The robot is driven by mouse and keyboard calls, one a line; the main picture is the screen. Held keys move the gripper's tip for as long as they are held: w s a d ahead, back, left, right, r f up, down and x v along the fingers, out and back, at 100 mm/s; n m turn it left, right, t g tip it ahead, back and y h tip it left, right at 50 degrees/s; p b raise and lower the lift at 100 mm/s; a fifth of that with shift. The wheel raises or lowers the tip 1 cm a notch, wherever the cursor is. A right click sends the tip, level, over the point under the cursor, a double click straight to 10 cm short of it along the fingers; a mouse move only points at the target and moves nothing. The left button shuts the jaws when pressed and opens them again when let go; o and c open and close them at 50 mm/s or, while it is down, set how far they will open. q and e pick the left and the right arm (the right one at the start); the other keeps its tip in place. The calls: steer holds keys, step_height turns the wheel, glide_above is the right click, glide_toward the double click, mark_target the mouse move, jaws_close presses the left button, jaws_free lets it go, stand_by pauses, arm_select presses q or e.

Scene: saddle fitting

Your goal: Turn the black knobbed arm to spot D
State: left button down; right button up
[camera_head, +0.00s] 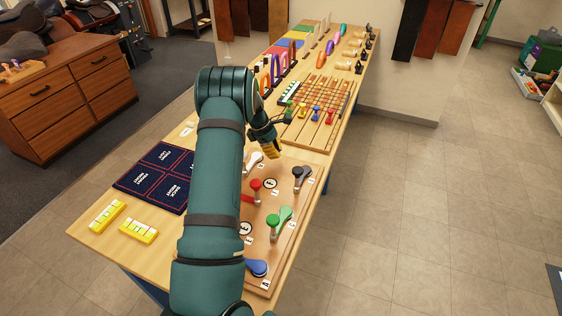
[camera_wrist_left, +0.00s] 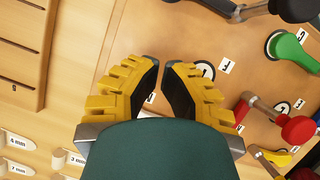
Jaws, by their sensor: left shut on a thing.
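The black knobbed arm (camera_head: 298,172) lies at the far right of the brown board (camera_head: 286,244). In the left wrist view its black knob (camera_wrist_left: 296,8) is cut off by the top edge. My left gripper (camera_head: 274,154) is over the board's far edge, left of the black knob and apart from it. In the left wrist view its yellow fingers (camera_wrist_left: 160,62) are nearly together, a small gap between the tips. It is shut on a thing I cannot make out. Spot D cannot be read among the small labels. My right gripper is not in view.
A red knob (camera_head: 256,184), a green arm (camera_head: 285,214), a white arm (camera_head: 254,160) and a blue arm (camera_head: 257,268) are on the same board. A slotted wooden rack (camera_head: 318,115) stands beyond. A dark blue mat (camera_head: 143,178) and yellow blocks (camera_head: 107,215) lie left.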

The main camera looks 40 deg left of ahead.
arm_select(q)
steer(key=v, duration=1.3)
steer(key=shift+a+p, duration=0.15)
steer(key=shift+p, duration=0.15)
steer(key=shift+r, duration=0.1)
